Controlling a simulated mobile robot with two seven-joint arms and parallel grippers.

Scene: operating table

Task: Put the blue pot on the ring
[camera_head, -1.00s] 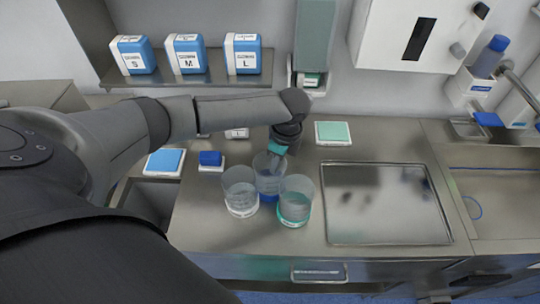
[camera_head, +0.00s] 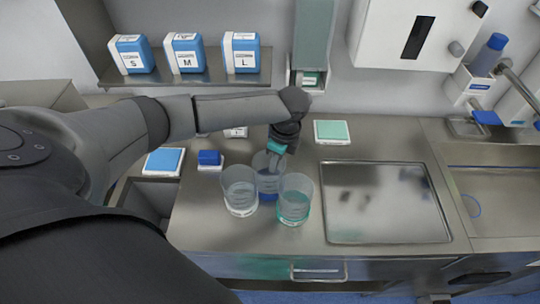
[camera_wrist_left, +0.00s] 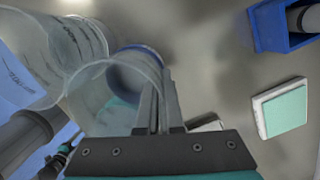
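The blue pot (camera_head: 268,183) is a clear cup with a blue base. It stands upright behind two similar cups in the head view. In the left wrist view its open mouth and blue base (camera_wrist_left: 150,53) lie just past the fingers. My left gripper (camera_head: 276,155) reaches down at its far rim. In the left wrist view the fingers (camera_wrist_left: 161,90) are close together with the pot's wall between them. The lower fingertips are partly hidden by the pot in the head view. I cannot make out a separate ring. My right gripper is not in view.
A white-based cup (camera_head: 240,191) and a teal-based cup (camera_head: 294,199) stand close in front of the pot. A metal tray (camera_head: 387,235) lies to the right.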

